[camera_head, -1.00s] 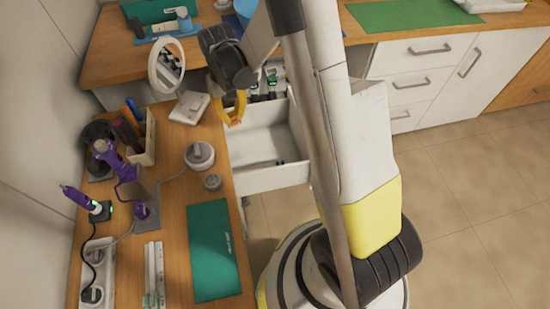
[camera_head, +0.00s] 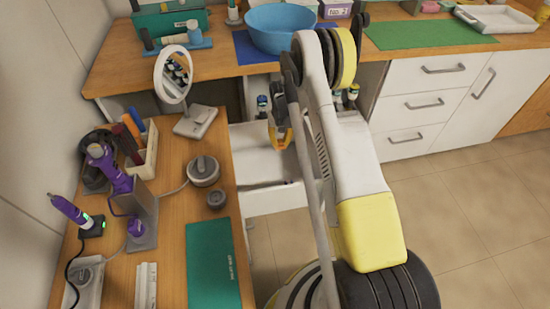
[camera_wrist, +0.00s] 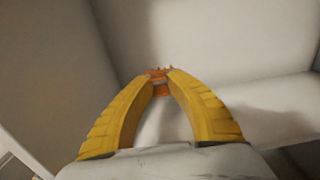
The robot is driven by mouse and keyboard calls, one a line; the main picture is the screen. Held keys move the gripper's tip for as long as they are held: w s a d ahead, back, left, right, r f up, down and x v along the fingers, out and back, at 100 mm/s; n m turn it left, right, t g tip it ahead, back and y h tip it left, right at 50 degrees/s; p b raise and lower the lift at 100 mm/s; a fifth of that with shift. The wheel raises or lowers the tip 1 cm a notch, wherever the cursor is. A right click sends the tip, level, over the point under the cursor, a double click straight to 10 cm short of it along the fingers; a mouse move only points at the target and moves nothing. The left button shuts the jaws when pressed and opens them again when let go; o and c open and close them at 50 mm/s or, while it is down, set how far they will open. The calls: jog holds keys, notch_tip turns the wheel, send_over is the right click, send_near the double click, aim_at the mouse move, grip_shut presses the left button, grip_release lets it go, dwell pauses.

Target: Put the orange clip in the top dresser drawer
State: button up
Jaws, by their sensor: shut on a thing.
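The orange clip (camera_wrist: 160,88) is pinched between the yellow fingertips of my gripper (camera_wrist: 159,82) in the wrist view. In the head view my gripper (camera_head: 281,137) points down inside the open white drawer (camera_head: 272,201) of the wooden dresser. Pale drawer walls surround the fingers in the wrist view. The clip is too small or hidden to make out in the head view. I cannot tell whether it touches the drawer floor.
A blue bowl (camera_head: 280,25) sits on the counter behind. Floor is clear at right.

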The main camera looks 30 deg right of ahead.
notch_tip(320, 180, down, 5)
jog(key=shift+f+b, duration=0.15)
jog(key=shift+b, duration=0.8)
jog(key=o, duration=0.7)
jog(key=shift+o, duration=0.2)
